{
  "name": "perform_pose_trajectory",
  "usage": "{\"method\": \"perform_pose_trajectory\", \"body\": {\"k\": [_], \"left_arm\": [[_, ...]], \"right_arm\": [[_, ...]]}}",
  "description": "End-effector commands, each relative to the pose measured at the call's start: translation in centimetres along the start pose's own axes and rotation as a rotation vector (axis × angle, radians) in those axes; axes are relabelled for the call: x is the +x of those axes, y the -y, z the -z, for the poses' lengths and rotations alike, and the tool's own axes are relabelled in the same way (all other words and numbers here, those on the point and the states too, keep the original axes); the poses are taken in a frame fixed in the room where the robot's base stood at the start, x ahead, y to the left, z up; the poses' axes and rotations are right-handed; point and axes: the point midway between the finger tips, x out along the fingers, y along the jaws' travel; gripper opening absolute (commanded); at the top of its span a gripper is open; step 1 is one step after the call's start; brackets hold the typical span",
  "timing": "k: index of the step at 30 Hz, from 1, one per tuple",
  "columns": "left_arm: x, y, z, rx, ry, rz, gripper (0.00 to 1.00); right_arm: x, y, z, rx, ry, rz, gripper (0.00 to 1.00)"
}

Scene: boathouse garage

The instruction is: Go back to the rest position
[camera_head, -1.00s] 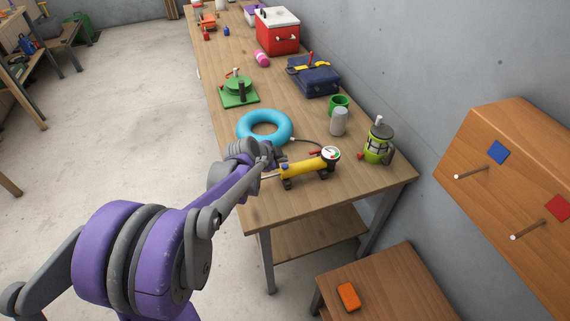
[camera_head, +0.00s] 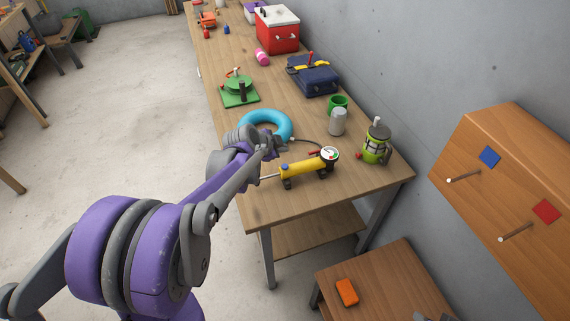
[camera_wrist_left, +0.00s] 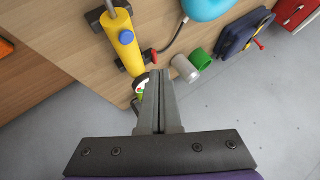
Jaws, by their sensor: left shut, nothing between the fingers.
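My left gripper (camera_head: 277,148) is over the near part of the workbench, between the blue ring and the yellow pump. In the left wrist view its two fingers (camera_wrist_left: 160,75) are together with nothing between them. The yellow pump (camera_head: 308,168) with a round gauge lies on the bench just right of the gripper. It also shows in the left wrist view (camera_wrist_left: 128,48), apart from the fingers. My arm partly hides the blue ring (camera_head: 272,118).
The workbench (camera_head: 345,190) also holds a green lantern (camera_head: 376,145), grey can (camera_head: 338,122), green cup (camera_head: 338,104), navy bag (camera_head: 316,80) and red cooler (camera_head: 277,33). A low table (camera_head: 385,278) carries an orange block (camera_head: 347,292). A pegged wooden panel (camera_head: 500,180) is at right.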

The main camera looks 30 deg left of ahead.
Motion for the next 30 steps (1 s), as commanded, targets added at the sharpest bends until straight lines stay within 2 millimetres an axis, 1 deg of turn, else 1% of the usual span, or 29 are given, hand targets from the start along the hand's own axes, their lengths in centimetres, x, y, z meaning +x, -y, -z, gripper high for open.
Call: {"method": "perform_pose_trajectory", "body": {"k": [10, 11, 14, 17, 19, 22, 25, 27, 30], "left_arm": [[0.0, -0.2, 0.0, -0.002, 0.001, -0.002, 0.0], [-0.1, -0.3, 0.1, -0.007, 0.001, -0.004, 0.0], [-1.2, -1.9, 1.0, -0.049, 0.01, -0.023, 0.0], [-3.4, -5.0, 2.3, -0.138, 0.033, -0.06, 0.0], [-5.4, -8.0, 3.1, -0.223, 0.06, -0.087, 0.0], [-8.3, -12.3, 3.5, -0.352, 0.109, -0.117, 0.0], [-11.0, -16.4, 3.1, -0.48, 0.165, -0.13, 0.0], [-12.7, -19.1, 2.4, -0.567, 0.204, -0.129, 0.0], [-14.5, -22.2, 1.2, -0.676, 0.251, -0.117, 0.0]], "right_arm": [[0.1, 0.0, -0.1, 0.0, 0.001, 0.0, 0.46], [0.1, 0.0, -0.1, 0.0, 0.001, 0.0, 0.46], [0.1, 0.0, -0.1, 0.0, 0.001, 0.0, 0.46], [0.1, 0.0, -0.1, 0.0, 0.001, 0.0, 0.46], [0.1, 0.0, -0.1, 0.0, 0.001, 0.0, 0.46], [0.1, 0.0, -0.1, 0.0, 0.001, 0.0, 0.46], [0.1, 0.0, -0.1, 0.0, 0.001, 0.0, 0.46], [0.1, 0.0, -0.1, 0.0, 0.001, 0.0, 0.46], [0.1, 0.0, -0.1, 0.0, 0.001, 0.0, 0.46]]}}
